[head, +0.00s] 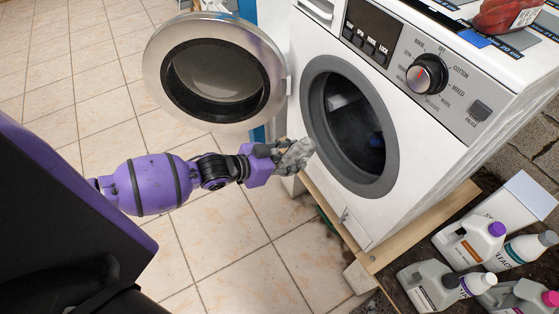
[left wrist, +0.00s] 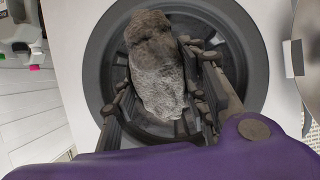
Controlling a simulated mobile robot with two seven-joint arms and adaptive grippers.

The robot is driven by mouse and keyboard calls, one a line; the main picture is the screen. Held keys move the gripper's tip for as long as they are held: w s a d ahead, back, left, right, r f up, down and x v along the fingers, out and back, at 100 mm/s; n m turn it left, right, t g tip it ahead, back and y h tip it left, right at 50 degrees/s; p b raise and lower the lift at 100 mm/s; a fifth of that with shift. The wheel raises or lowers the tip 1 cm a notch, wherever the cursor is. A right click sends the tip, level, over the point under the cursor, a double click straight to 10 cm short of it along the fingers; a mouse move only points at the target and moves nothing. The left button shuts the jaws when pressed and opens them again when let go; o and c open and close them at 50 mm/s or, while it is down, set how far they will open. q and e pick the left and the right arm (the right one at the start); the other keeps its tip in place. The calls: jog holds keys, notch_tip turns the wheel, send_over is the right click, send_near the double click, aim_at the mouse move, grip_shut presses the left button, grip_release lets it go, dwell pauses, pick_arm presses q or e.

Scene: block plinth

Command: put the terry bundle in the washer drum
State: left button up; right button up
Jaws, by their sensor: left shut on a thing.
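The terry bundle (head: 297,156) is a grey, fuzzy roll. My left gripper (head: 280,154) is shut on it and holds it in the air just in front of the washer opening. In the left wrist view the bundle (left wrist: 158,70) lies between the two fingers of the left gripper (left wrist: 162,95), with the round opening behind it. The white washer (head: 400,130) has its door (head: 260,75) swung open to the left. The drum (head: 350,125) is dark inside, with something pale and something blue partly visible. My right gripper is not in view.
The open door with its chrome rim hangs above and left of my left gripper. The washer stands on a wooden plinth (head: 420,235). Several bottles, one with a purple cap (head: 480,240), stand at the lower right. Tiled floor (head: 240,260) is clear below my arm.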

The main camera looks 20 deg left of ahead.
pick_arm(q)
jog(key=w+d+f+b, duration=0.3)
jog(key=w+d+b, duration=0.7)
jog(key=w+d, duration=0.85)
jog(key=s+d+f+b+x, duration=0.1)
jog(key=b+x, duration=0.5)
jog(key=x, duration=0.6)
jog(key=shift+s+f+b, duration=0.3)
jog(key=shift+s+f, duration=0.1)
jog(key=shift+s, duration=0.05)
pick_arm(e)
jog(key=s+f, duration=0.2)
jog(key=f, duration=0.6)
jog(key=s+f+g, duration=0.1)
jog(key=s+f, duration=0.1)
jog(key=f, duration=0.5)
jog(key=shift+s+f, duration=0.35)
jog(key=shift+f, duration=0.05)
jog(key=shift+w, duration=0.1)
pick_arm(q)
jog(key=o, duration=1.3)
jog(key=shift+o, duration=0.7)
jog(key=o, duration=0.7)
jog(key=shift+c, duration=0.2)
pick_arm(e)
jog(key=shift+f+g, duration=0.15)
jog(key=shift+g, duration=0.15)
